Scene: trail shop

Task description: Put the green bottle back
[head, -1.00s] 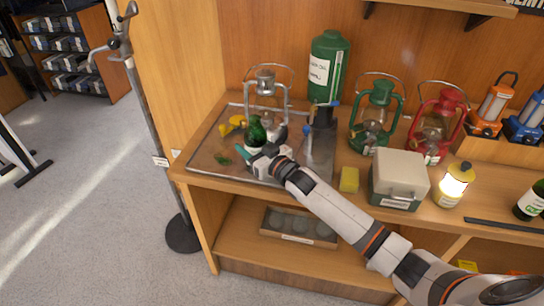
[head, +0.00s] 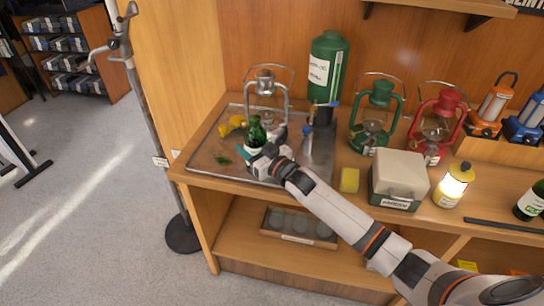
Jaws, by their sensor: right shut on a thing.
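The green bottle (head: 256,132), with a pale label, stands roughly upright at the metal tray (head: 205,160) on the left of the counter. My right gripper (head: 255,155) is at its lower part and is shut on it. The gripper hides part of the bottle's base, so I cannot tell if it touches the tray. A second green bottle (head: 530,203) with a white label is at the right edge of the view. My left gripper is not in view.
A silver lantern (head: 266,90), a green canister (head: 326,65), a green lantern (head: 375,115) and a red lantern (head: 435,125) stand behind. A metal stand (head: 150,125) is left.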

